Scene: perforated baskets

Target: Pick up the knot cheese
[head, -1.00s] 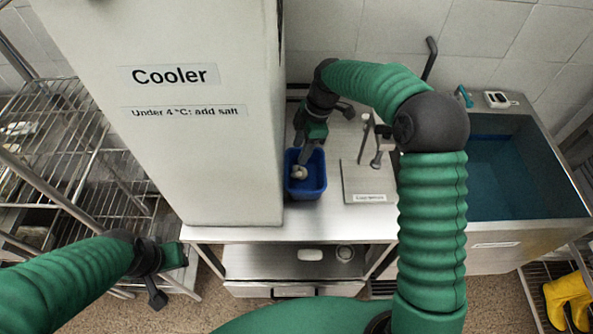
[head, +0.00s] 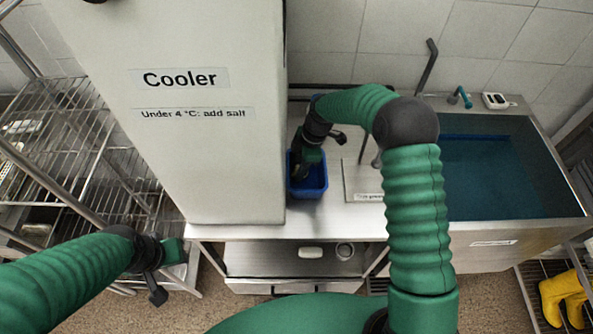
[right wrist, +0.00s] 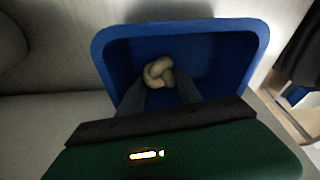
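The knot cheese (right wrist: 158,72), a pale twisted lump, is inside the blue basket (right wrist: 252,45) in the right wrist view. The basket also shows in the head view (head: 317,190), on the counter beside the cooler; there the cheese is hidden by my right gripper. My right gripper (head: 301,176) reaches down into the basket. In the right wrist view its fingers (right wrist: 159,82) are apart, one on each side of the cheese; contact cannot be told. My left gripper (head: 178,252) is low at the left, away from the basket; its fingers are unclear.
The tall white cooler (head: 215,165) stands close left of the basket. A labelled board (head: 362,180) lies to its right, partly behind my right arm. A water-filled sink (head: 500,180) is farther right. A wire rack (head: 90,150) stands at the left.

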